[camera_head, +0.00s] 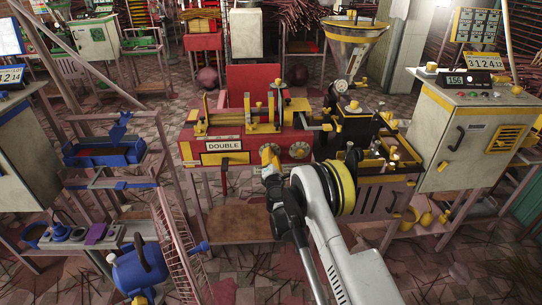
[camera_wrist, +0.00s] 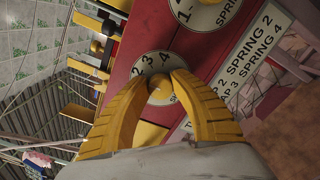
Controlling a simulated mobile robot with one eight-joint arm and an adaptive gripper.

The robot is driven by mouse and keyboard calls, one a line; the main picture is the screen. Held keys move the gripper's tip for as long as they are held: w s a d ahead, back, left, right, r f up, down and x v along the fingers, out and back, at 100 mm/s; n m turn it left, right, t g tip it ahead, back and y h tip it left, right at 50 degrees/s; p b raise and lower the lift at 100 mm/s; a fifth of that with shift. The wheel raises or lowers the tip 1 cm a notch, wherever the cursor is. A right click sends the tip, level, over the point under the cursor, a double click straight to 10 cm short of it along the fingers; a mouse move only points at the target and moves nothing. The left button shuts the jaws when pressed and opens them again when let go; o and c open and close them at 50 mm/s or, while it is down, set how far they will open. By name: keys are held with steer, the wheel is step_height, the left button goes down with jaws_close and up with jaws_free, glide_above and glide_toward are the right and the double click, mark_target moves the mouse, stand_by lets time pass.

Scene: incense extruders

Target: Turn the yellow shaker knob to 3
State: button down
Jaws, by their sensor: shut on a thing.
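The yellow shaker knob (camera_wrist: 160,92) sits at the middle of a round pale dial (camera_wrist: 157,70) on the red machine. The figures 2, 3 and 4 show along the dial's upper edge; the rest is hidden behind the fingers. My gripper (camera_wrist: 160,84) has its two yellow fingers closed on the knob, one on each side. I cannot tell which figure the knob points to. In the head view my gripper (camera_head: 268,152) is at the front of the red machine (camera_head: 240,142), and it hides most of that dial.
A second dial (camera_wrist: 205,10) is close by, and it also shows in the head view (camera_head: 299,151). A "DOUBLE" sign (camera_head: 223,146) is left of my gripper. A yellow-and-black machine (camera_head: 365,130) stands right, and a blue stand (camera_head: 103,150) left.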

steer(key=shift+m, duration=0.3)
steer(key=m, duration=0.2)
steer(key=shift+m, duration=0.3)
steer(key=shift+w+m, duration=0.1)
steer(key=shift+m, duration=1.8)
steer(key=c, duration=1.1)
jaws_free()
steer(key=shift+f, duration=0.1)
